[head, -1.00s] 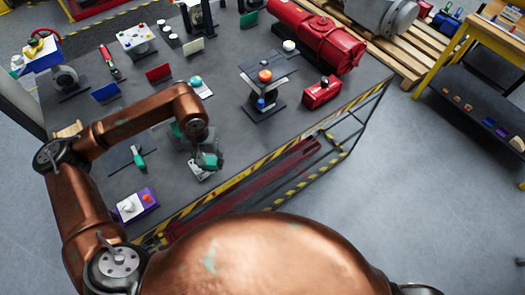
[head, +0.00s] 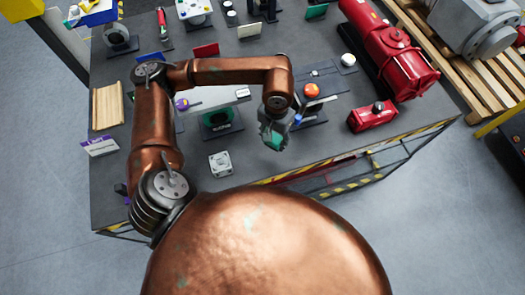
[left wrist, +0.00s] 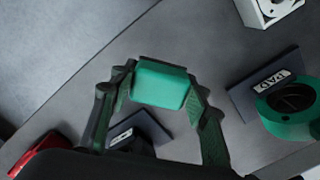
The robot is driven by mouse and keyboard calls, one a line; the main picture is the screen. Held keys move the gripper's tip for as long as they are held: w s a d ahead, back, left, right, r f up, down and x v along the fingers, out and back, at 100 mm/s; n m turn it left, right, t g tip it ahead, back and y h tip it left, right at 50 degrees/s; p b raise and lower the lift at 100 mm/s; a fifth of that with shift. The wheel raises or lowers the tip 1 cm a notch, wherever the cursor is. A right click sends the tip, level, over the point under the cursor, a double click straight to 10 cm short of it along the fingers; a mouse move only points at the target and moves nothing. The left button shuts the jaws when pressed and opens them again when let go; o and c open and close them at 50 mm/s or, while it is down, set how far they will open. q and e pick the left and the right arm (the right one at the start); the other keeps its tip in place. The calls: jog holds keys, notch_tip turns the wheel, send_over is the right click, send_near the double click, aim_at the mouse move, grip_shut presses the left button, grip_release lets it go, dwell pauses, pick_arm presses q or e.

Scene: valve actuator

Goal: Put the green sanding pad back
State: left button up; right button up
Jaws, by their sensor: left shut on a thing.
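The green sanding pad (left wrist: 160,84) is a small green block between the fingertips of my left gripper (head: 274,136). In the left wrist view both fingers of the left gripper (left wrist: 155,88) close on its sides. The pad is held above the bench, near its front edge, left of the red box. A green ring-shaped holder (head: 219,122) stands to the left of the gripper. In the left wrist view this green ring (left wrist: 291,112) has a dark middle and a plate (left wrist: 268,80) lettered PAD beside it. My right gripper is not in view.
A white square block (head: 220,164) sits on the bench (head: 245,172) between the ring and the front edge. A stand with an orange knob (head: 311,90) is close behind the gripper. A red box (head: 373,116) and red cylinder (head: 395,52) are to the right.

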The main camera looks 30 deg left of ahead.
pick_arm(q)
jog(key=s+d+r+m+p, duration=0.2)
jog(key=s+r+m, duration=0.1)
jog(key=s, duration=1.3)
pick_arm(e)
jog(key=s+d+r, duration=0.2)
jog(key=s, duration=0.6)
pick_arm(q)
jog(key=p, duration=0.3)
send_over(261, 159)
jog(key=s, duration=0.1)
jog(key=f, duration=0.8)
jog(key=shift+s+d+f, duration=0.15)
jog(key=shift+d+f, duration=0.05)
jog(key=shift+f, duration=0.2)
jog(key=shift+w+a+f, duration=0.1)
jog(key=shift+w+f, duration=0.15)
jog(key=shift+f, duration=0.1)
jog(key=shift+w+f, duration=0.15)
jog(key=shift+f, duration=0.05)
jog(key=f+p, duration=0.1)
jog(key=f, duration=0.2)
jog(key=shift+w+a+f+p, duration=0.15)
jog(key=shift+w+f+p, duration=0.05)
jog(key=shift+p, duration=0.2)
jog(key=shift+f, duration=0.1)
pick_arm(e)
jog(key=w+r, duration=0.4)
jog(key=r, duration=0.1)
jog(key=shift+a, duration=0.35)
